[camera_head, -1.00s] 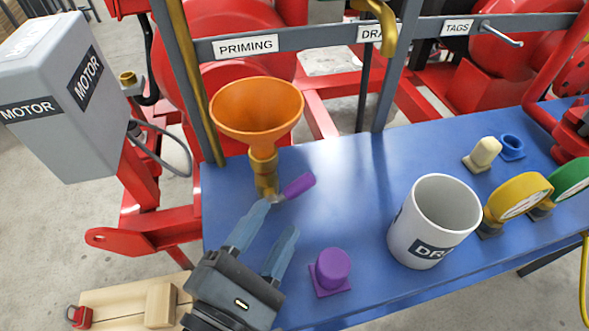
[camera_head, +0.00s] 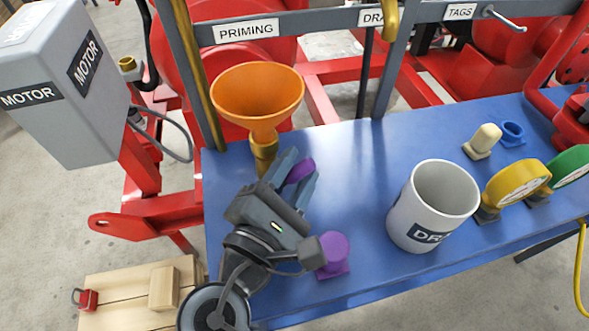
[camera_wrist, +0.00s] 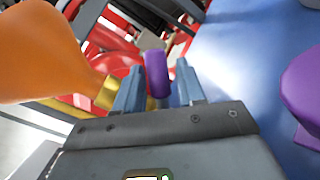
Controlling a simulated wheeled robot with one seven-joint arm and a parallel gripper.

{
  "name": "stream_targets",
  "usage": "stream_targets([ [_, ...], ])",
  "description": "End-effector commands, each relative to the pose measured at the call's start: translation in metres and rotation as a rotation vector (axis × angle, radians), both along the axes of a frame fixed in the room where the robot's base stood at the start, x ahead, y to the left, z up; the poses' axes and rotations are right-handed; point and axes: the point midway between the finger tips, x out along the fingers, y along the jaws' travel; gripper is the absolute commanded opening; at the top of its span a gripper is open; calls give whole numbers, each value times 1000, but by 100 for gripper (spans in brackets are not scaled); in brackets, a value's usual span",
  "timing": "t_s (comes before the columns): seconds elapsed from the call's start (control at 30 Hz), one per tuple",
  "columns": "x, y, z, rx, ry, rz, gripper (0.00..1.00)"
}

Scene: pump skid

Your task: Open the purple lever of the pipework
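The purple lever (camera_head: 301,170) is on the brass valve (camera_head: 264,155) under the orange funnel (camera_head: 257,98), at the left end of the blue bench. My gripper (camera_head: 299,166) is at the lever, with one finger on each side of it. In the wrist view, the purple lever (camera_wrist: 156,75) shows between the two blue-grey fingers of my gripper (camera_wrist: 158,66). The fingers are apart and do not look closed on it; whether either touches it I cannot tell. Part of the lever is hidden by the fingers.
A purple cap-shaped piece (camera_head: 334,252) stands on the bench close to my wrist. A white mug (camera_head: 432,208) and yellow gauge (camera_head: 517,184) stand to the right. The grey motor box (camera_head: 68,80) is at the left. The bench (camera_head: 355,150) is clear between lever and mug.

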Motion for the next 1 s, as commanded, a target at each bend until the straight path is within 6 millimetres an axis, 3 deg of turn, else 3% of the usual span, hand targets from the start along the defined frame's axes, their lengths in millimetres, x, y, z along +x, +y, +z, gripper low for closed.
stream_targets([
  [0.4, 0, 0, 0, 0, 0, 0, 0],
  [0.77, 0, 0, 1, -9, -1, -1, 0],
  [1.0, -1, 5, 8, -182, -48, -1, 0],
])
